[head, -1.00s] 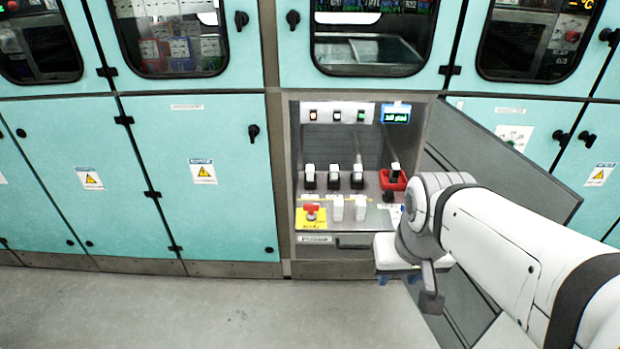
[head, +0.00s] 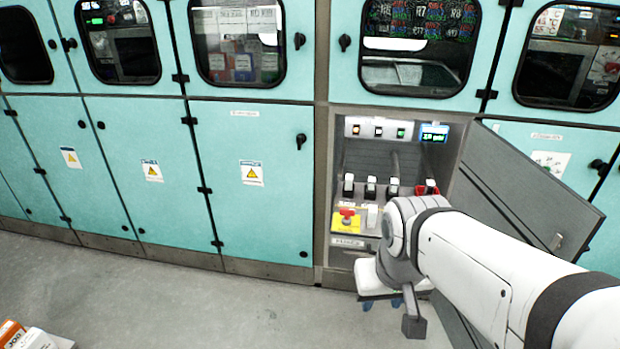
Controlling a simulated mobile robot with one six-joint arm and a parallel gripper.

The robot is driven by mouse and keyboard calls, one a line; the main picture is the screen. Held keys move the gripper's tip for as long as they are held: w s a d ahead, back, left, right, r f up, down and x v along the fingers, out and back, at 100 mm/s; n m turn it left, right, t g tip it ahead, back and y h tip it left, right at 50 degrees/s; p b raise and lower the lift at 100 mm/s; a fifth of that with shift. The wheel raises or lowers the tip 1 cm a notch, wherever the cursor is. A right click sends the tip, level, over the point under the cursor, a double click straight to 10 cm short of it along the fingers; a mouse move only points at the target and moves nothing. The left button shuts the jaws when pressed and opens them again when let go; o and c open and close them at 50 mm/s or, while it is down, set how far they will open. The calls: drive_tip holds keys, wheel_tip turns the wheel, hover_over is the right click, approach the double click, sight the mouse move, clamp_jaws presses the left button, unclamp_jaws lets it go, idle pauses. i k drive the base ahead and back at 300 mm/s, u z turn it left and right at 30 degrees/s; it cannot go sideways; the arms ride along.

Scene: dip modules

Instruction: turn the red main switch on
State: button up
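My gripper (head: 382,303) is a white body with two blue fingertips, below and to the right of the switch in the head view. The fingertips look apart, with nothing seen between them. The gripper is clear of the switch, and my arm partly covers it and the lower right of the panel.
Several black-and-white levers (head: 371,187) stand in a row above the switch, the rightmost with a red surround (head: 428,188). A small lit display (head: 434,133) is at the upper right. The open grey door (head: 530,190) stands to the right. The floor (head: 200,300) at left is mostly clear.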

sight(347, 212)
drive_tip(key=u, duration=0.55)
drive_tip(key=i, duration=1)
